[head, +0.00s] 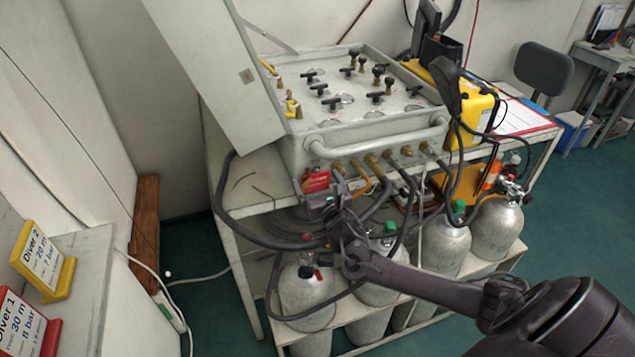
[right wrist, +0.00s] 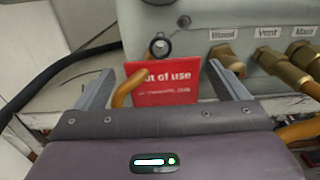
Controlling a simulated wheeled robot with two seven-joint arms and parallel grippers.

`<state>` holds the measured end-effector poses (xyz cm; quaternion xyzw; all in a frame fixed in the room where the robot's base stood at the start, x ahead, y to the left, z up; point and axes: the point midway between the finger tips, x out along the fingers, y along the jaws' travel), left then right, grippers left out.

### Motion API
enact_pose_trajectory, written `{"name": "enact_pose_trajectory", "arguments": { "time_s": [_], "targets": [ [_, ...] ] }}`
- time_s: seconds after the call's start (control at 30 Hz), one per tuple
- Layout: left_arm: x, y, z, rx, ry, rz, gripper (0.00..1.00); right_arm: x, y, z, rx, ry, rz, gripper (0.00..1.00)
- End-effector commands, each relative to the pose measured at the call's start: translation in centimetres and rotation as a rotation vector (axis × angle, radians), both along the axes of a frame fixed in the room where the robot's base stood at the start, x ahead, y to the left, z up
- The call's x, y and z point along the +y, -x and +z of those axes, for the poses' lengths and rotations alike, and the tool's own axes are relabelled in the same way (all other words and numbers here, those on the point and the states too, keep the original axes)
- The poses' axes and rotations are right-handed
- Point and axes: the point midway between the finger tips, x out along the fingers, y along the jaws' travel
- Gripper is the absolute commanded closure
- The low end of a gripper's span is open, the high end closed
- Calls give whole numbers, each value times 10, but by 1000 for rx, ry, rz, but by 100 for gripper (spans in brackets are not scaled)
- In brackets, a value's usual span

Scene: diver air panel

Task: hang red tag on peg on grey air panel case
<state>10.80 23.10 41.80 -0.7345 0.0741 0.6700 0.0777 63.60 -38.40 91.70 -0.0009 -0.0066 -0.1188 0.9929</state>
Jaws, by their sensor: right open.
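The red tag (head: 316,182) is at the lower left front of the grey air panel case (head: 378,138). In the right wrist view the tag (right wrist: 172,88) reads "out of use" and hangs upright below a small ring (right wrist: 160,47) at the peg on the case front. The ring appears to be around the peg, though the contact is too small to tell. An orange curved piece (right wrist: 128,88) crosses the tag's left side. My right gripper (right wrist: 160,72) is open, its fingers either side of the tag with gaps. My left gripper is not in view.
Brass fittings (right wrist: 285,68) and hoses line the case front to the right of the tag. Several grey cylinders (head: 305,292) stand on the shelf below. A yellow box (head: 470,110) is right of the case. Diver signs (head: 42,260) stand at the left.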

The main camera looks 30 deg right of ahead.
Motion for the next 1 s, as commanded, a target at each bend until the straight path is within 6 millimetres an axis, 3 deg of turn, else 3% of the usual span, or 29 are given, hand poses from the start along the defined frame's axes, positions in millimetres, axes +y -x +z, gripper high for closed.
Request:
{"name": "enact_pose_trajectory", "arguments": {
  "time_s": [0.27, 0.7, 1.0],
  "targets": [
    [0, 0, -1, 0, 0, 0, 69, 0, 11, -1, 2, 3, -4, 5],
    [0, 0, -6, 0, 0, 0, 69, 16, 66, -2, 2, 3, -1, 5],
    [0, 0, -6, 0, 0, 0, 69, 20, 76, -1, 0, 2, 0, 5]
  ]
}}
